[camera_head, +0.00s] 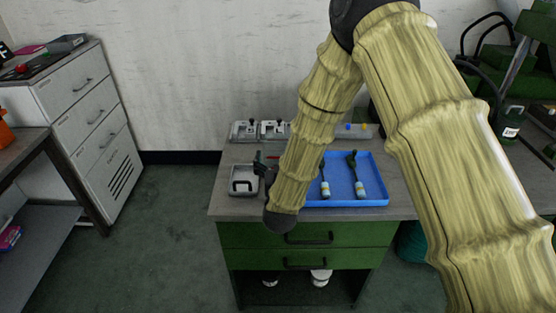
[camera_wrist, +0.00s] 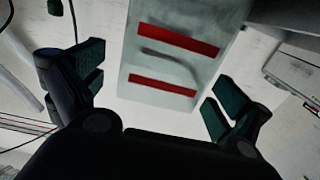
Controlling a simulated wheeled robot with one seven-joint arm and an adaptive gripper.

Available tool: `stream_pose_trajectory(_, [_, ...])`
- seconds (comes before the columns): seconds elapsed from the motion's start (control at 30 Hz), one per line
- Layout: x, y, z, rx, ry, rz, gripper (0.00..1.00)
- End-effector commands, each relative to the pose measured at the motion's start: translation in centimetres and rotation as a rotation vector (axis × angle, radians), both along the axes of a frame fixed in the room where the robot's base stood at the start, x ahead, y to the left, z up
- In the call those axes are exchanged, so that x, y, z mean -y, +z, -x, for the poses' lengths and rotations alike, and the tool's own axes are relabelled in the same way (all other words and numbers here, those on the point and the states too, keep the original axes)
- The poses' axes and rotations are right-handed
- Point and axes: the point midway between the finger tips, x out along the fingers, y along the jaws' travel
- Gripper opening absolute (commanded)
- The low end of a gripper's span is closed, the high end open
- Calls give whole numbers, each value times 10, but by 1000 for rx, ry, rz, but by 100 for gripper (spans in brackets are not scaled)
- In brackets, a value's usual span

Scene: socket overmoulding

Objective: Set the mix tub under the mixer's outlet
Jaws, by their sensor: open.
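My gripper (camera_wrist: 153,85) is open in the wrist view, with nothing between its dark green finger pads. A pale grey box-like thing with two red bands (camera_wrist: 148,52) shows beyond and between the fingers, apart from them. In the head view my arm crosses the middle and its lower end hangs over the bench's front left; the fingers cannot be made out clearly there. A dark green container with a white label (camera_head: 510,124) stands at the right beside green machinery (camera_head: 508,72). I cannot tell whether these are the mix tub and mixer. No outlet is clearly seen.
White drawers (camera_head: 88,110) stand at the left. The floor between is clear.

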Motion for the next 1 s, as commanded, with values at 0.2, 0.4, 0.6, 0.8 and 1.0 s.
stream_pose_trajectory(0.2, [-5, 1, -28, 1, -1, -2, 100])
stream_pose_trajectory(0.4, [-5, 0, -46, 1, -1, -1, 100])
stream_pose_trajectory(0.6, [-5, -1, -48, 1, 0, 0, 100])
stream_pose_trajectory(0.8, [-5, -1, -48, 1, -1, 0, 78])
stream_pose_trajectory(1.0, [-5, -1, -48, 1, 0, 0, 57])
